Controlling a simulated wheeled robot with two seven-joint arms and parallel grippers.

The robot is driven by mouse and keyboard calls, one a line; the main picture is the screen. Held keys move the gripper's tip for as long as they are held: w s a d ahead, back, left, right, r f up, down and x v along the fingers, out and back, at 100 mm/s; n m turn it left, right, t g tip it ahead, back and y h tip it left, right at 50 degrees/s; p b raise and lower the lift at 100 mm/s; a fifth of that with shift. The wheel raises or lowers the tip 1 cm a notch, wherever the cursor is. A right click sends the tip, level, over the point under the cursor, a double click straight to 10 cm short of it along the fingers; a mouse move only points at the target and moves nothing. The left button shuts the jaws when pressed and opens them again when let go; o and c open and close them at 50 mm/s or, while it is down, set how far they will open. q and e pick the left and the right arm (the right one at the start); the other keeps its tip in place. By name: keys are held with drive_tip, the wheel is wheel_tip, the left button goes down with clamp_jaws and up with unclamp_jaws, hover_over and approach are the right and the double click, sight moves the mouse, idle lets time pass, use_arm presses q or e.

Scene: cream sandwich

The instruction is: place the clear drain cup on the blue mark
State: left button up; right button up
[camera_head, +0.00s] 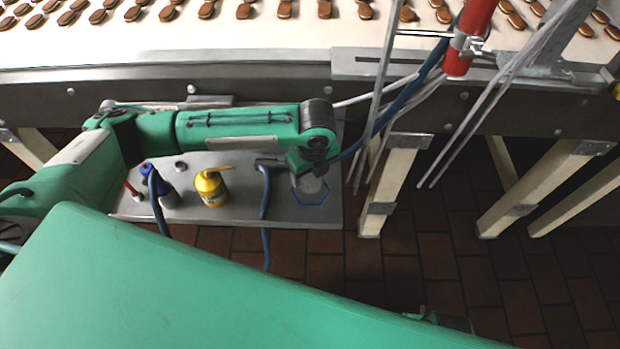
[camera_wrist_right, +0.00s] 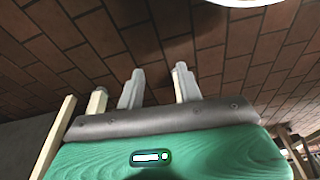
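The blue mark (camera_head: 312,205) is a hexagon outline near the right end of the grey metal tray (camera_head: 222,216) in the head view. A faint, pale, see-through shape, perhaps the clear drain cup (camera_head: 310,184), shows inside its upper part, just below my left gripper. I cannot tell whether it stands on the tray or is held. My left gripper (camera_head: 307,165) points down over the mark, and its fingers are mostly hidden by my wrist. My right gripper (camera_wrist_right: 159,86) is open and empty above the brick floor in the right wrist view.
The conveyor (camera_head: 240,45) with cookies runs behind. White rods and a red cylinder (camera_head: 470,35) hang at right.

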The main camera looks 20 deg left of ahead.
use_arm(q)
wheel_tip(320, 180, down, 2)
drive_tip(key=shift+f, duration=0.5)
use_arm(e)
drive_tip(key=shift+w+r, duration=0.2)
drive_tip(key=shift+r, duration=0.6)
use_arm(q)
drive_tip(key=o, duration=1)
drive_tip(key=shift+f, duration=0.1)
use_arm(e)
drive_tip(key=shift+s+f, duration=0.25)
drive_tip(key=shift+f, duration=0.2)
